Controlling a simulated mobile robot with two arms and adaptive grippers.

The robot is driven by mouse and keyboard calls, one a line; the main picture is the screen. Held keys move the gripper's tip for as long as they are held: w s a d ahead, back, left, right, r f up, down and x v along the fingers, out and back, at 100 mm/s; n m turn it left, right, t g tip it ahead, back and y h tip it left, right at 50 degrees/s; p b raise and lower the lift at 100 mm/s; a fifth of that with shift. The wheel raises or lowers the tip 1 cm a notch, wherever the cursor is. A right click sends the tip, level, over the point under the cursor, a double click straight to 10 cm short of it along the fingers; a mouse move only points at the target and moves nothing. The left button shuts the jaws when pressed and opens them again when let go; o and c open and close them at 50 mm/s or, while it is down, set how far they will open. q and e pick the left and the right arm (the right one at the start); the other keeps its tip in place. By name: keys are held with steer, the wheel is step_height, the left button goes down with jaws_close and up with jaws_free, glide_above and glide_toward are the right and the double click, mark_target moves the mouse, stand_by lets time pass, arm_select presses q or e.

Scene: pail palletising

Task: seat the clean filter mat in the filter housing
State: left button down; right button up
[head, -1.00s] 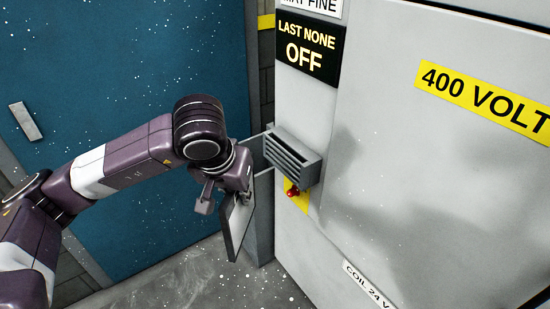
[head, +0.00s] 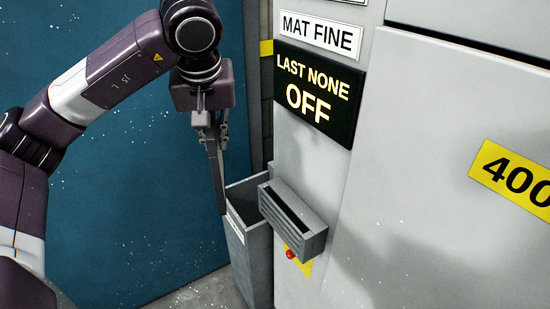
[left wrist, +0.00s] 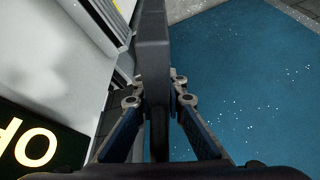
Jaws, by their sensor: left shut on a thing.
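My left gripper (head: 213,128) is shut on a thin dark grey filter mat (head: 217,178), which hangs down nearly edge-on in the head view. In the left wrist view the mat (left wrist: 153,50) stands between the two fingers (left wrist: 158,95). Its faces are barely seen, so I cannot tell whether it is clean. The filter housing (head: 294,228) is a grey ribbed box with a dark open slot on top, fixed to the cabinet front. The mat is left of the housing, apart from it. My right gripper is not in view.
A tall grey open bin (head: 252,262) with a white label stands just left of the housing, close to the mat's lower end. A red button (head: 290,254) on a yellow plate sits under the housing. The lit display (head: 316,95) above reads "LAST NONE OFF".

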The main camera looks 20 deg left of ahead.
arm_select(q)
steer(key=w+d+p, duration=0.4)
steer(key=w+d, duration=0.4)
steer(key=w, duration=0.2)
step_height(320, 180, down, 7)
steer(key=p, duration=0.3)
steer(key=shift+w+d, duration=0.15)
steer(key=shift+w, duration=0.2)
steer(key=shift+f+b, duration=0.5)
steer(key=shift+f, duration=0.15)
steer(key=c, duration=2)
jaws_free()
steer(key=shift+o, duration=0.2)
